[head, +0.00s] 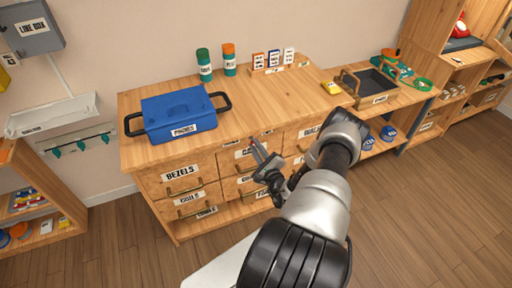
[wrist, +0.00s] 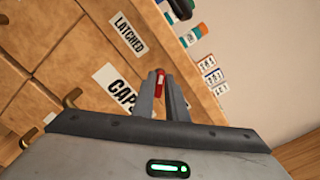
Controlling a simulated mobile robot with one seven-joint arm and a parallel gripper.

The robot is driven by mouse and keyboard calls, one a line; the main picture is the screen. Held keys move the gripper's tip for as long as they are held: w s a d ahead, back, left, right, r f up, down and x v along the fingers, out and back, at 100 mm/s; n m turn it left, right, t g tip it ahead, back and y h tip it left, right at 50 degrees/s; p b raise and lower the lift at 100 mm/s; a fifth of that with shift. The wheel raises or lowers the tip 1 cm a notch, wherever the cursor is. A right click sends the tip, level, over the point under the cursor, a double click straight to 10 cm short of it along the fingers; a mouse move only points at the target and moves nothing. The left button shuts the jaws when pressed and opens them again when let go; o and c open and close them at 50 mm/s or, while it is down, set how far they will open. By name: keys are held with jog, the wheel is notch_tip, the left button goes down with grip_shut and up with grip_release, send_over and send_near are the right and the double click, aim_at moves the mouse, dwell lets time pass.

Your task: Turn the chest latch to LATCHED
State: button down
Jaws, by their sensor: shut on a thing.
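The wooden drawer chest (head: 150,170) stands against the wall, with labelled drawers in its front. The red chest latch (wrist: 161,80) shows in the wrist view between the fingertips of my gripper (wrist: 163,92). The gripper is shut on it, and the fingers hide part of it. A white LATCHED label (wrist: 130,35) is on the chest's front, up and left of the latch in the wrist view. In the head view my gripper (head: 258,149) is at the upper front of the chest, and the latch is too small to make out there.
A drawer label beginning CAP (wrist: 121,91) and a brass handle (wrist: 70,98) are near the fingers. A blue PROBES box (head: 178,114) sits on the chest top, with green (head: 204,65) and orange-capped (head: 229,60) canisters behind it. The floor in front is clear.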

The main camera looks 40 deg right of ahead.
jog(key=c, duration=2.1)
grip_release()
jog(key=v, duration=1.7)
jog(key=shift+s+a, duration=0.15)
jog(key=shift+s, duration=0.05)
